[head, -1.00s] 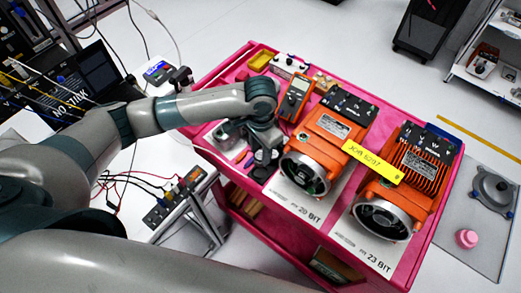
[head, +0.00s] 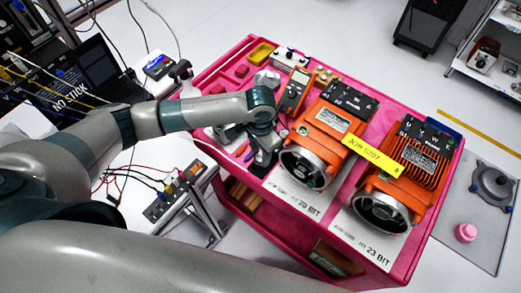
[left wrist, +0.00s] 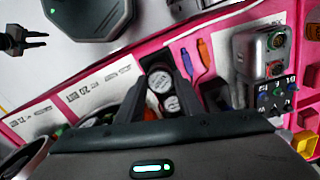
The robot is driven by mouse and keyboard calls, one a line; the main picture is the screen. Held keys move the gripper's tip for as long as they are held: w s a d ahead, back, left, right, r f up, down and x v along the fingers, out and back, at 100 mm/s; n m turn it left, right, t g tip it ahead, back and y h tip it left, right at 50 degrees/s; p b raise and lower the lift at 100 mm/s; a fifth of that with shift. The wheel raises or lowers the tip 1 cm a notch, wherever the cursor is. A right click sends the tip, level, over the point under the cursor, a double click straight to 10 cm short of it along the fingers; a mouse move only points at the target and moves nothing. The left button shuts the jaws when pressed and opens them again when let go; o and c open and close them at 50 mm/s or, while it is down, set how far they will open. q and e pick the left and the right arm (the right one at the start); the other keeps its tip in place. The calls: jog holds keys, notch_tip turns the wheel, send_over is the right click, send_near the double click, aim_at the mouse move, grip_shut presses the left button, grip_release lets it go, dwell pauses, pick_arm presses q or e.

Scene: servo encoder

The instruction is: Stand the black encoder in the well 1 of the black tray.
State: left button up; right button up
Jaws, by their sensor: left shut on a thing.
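My left gripper (head: 262,150) is low over the near left edge of the pink cart, next to the left motor. In the left wrist view its two dark fingers (left wrist: 160,95) are shut on the black encoder (left wrist: 160,82), whose round pale face shows between them. A second round pale face lies just below it; I cannot tell what it belongs to. The black tray (left wrist: 156,58) shows partly beyond the fingertips. Wells and their numbers are hidden or too small to read. A small dark two-pronged gripper, my right one (left wrist: 36,39), appears open and empty at the far upper left.
Two orange motors (head: 320,135) stand close to the right of the left gripper, on white cards. A small instrument stand (head: 172,195) is left of the cart.

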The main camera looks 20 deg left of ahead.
pick_arm(q)
jog(key=shift+f, duration=0.75)
jog(key=shift+s, duration=0.1)
dwell(0.5)
jog(key=shift+f, duration=0.65)
jog(key=o, duration=1.1)
jog(key=shift+a, duration=0.1)
jog(key=shift+c, duration=0.3)
jog(key=shift+r, duration=0.15)
